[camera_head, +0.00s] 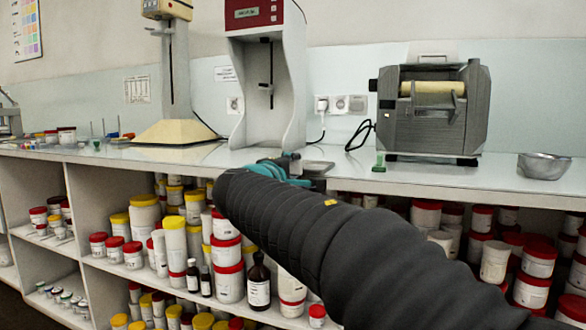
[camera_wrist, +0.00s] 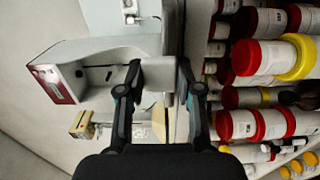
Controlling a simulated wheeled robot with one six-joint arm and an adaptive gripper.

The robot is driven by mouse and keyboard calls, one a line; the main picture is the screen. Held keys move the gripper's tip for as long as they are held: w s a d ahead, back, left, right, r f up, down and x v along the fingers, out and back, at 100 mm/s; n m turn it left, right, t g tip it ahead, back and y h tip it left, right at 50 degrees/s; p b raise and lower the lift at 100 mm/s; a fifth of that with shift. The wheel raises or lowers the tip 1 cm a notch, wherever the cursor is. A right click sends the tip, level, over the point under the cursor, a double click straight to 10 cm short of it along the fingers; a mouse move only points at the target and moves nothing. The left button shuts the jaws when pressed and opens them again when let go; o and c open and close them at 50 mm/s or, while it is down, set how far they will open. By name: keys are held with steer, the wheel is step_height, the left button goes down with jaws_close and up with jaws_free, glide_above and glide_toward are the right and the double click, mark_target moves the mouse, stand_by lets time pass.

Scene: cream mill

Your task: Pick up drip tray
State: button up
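A small flat grey tray (camera_head: 317,167), which looks like the drip tray, lies at the front edge of the counter, just right of the red-and-white machine. My gripper (camera_head: 287,163) is at the counter edge beside the tray, partly hidden by my arm. In the wrist view, which is turned sideways, my gripper (camera_wrist: 162,75) has its two dark fingers spread apart. A grey flat edge (camera_wrist: 172,45) shows between the fingertips; it seems to be the tray. I cannot tell whether either finger touches it.
The red-and-white machine (camera_head: 267,85) stands behind my gripper. A grey roller mill (camera_head: 432,110) and a metal bowl (camera_head: 544,166) stand to the right on the counter (camera_head: 500,178). Shelves full of lidded jars (camera_head: 228,284) lie below the counter edge.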

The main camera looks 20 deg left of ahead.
jaws_close()
step_height(320, 180, up, 3)
steer(key=shift+f+p, duration=0.2)
steer(key=shift+p, duration=0.65)
steer(key=s+r, duration=0.2)
steer(key=s, duration=0.5)
steer(key=s+a+r+b, duration=0.1)
steer(key=s+r, duration=0.2)
steer(key=s, duration=0.4)
